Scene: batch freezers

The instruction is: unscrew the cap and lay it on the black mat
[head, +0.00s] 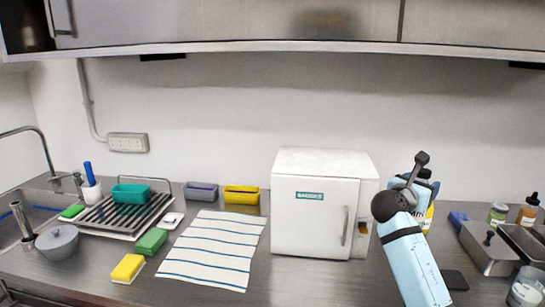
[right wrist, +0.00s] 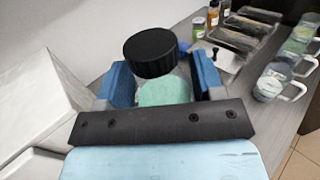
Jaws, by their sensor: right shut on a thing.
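In the right wrist view, a round black cap (right wrist: 150,52) sits on top of a container with a pale green body (right wrist: 165,91). My right gripper (right wrist: 164,82) has its blue fingers on either side of this body, just below the cap, and is shut on it. A small black mat (head: 455,280) lies flat and bare on the counter, right of my arm. The cap cannot be made out in the head view. My left gripper is not in view.
The white freezer (head: 315,217) stands close left of my right arm. A steel tray (head: 485,258), small bottles (head: 528,210) and a glass mug (head: 524,292) stand at the right. A striped towel (head: 212,250), sponges (head: 128,267) and a dish rack (head: 125,212) are at the left.

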